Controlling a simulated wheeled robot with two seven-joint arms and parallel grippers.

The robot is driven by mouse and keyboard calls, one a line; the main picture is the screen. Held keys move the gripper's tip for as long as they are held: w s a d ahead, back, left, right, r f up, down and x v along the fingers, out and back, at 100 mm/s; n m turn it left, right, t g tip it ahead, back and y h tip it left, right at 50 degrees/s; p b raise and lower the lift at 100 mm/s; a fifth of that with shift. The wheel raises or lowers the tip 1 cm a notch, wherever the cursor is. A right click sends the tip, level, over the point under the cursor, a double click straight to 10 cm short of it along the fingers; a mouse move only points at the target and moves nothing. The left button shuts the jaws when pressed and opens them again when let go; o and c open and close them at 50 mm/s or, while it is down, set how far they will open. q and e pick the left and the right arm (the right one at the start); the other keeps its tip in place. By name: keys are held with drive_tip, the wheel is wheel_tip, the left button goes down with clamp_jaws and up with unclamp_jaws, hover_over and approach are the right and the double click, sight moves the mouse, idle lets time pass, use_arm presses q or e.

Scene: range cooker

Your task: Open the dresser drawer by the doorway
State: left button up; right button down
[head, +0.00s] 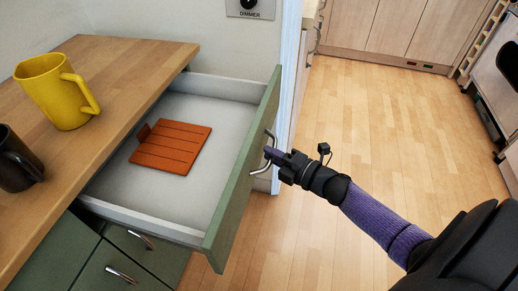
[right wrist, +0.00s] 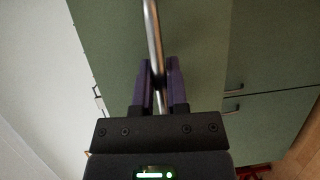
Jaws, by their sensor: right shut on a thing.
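The dresser drawer (head: 215,110) is pulled far out in the head view, with its white inside showing. Its green front (head: 240,180) faces right. A red-brown slatted board (head: 172,147) lies flat inside. My right gripper (head: 270,155) is at the drawer's metal handle (head: 262,168), coming from the right. In the right wrist view the purple fingers (right wrist: 159,88) are shut on the handle bar (right wrist: 152,35), one on each side of it. My left gripper is not in view.
The dresser top (head: 130,65) holds a yellow mug (head: 55,90) and a dark mug (head: 17,160). Closed lower drawers (head: 120,260) sit below. A white doorway edge (head: 290,70) stands just behind the drawer. The wooden floor (head: 380,120) at right is clear.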

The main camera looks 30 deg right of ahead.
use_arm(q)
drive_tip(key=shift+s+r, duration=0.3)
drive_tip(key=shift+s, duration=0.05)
use_arm(e)
drive_tip(key=s+d, duration=0.3)
drive_tip(key=shift+s, duration=0.25)
drive_tip(key=c, duration=0.7)
unclamp_jaws()
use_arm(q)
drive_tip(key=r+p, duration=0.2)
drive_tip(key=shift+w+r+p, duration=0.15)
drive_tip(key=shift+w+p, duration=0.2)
use_arm(e)
drive_tip(key=shift+o, duration=0.2)
drive_tip(key=v, duration=1)
